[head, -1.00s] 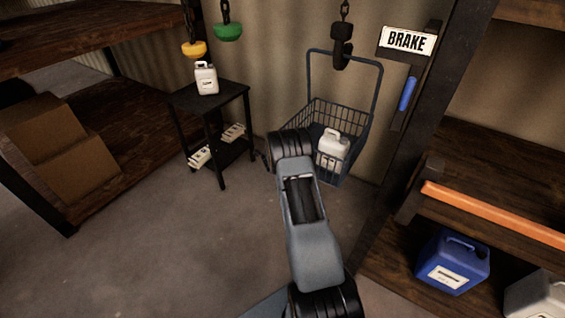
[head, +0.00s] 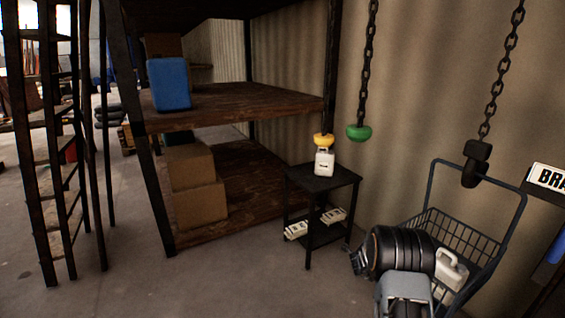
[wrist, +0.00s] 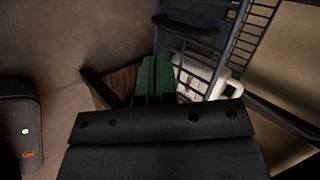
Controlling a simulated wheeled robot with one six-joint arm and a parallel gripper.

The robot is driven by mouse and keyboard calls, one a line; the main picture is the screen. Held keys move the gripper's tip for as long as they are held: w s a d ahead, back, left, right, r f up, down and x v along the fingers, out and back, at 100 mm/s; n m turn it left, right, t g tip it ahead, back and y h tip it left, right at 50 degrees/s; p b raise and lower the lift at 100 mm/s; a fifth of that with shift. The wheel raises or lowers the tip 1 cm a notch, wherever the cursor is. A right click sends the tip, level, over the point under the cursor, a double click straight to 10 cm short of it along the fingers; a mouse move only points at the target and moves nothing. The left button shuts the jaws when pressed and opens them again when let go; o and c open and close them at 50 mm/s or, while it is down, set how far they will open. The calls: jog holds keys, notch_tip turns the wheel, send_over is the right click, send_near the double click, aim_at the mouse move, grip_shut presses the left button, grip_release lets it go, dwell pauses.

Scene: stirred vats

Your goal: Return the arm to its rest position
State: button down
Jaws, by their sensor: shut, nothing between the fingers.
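My arm shows at the lower right of the head view, its dark wrist joint in front of the wire basket (head: 481,246). The fingers of my gripper cannot be made out there. In the wrist view the green fingers of my gripper (wrist: 153,78) are together, with nothing held between them. Beyond them is the basket (wrist: 243,38) with a white jug (wrist: 222,88) in it. The jug (head: 452,272) is partly hidden behind my arm in the head view.
A dark hook (head: 476,163) hangs on a chain above the basket. A small black table (head: 340,178) bears a white canister (head: 324,162), near yellow (head: 323,140) and green (head: 358,132) pull knobs. Wooden shelving (head: 235,103) and a ladder (head: 50,152) stand left. Floor in front is clear.

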jog(key=s+a+f+n+y, duration=0.1)
jog(key=a+f+n+y, duration=0.2)
jog(key=a+n, duration=0.1)
jog(key=s+a+r+n+g+y, duration=0.1)
jog(key=s+a+r+n+y, duration=0.25)
jog(key=a+n, duration=0.25)
jog(key=s+a+r+n+g+y, duration=0.1)
jog(key=s+a+r+n+y, duration=0.1)
jog(key=s+a+r+n, duration=0.35)
jog(key=s+a+r+n+h, duration=0.1)
jog(key=s+a+r+n, duration=0.2)
jog(key=s+r, duration=0.6)
jog(key=s+a+r+n+p, duration=0.1)
jog(key=s+a+r+n, duration=0.3)
jog(key=s+r+n, duration=0.4)
jog(key=s+r, duration=0.1)
jog(key=s, duration=0.1)
jog(key=shift+s+a+g+h+p, duration=0.15)
jog(key=shift+s+g+h+p, duration=0.15)
jog(key=shift+g+h, duration=0.1)
jog(key=shift+n, duration=0.25)
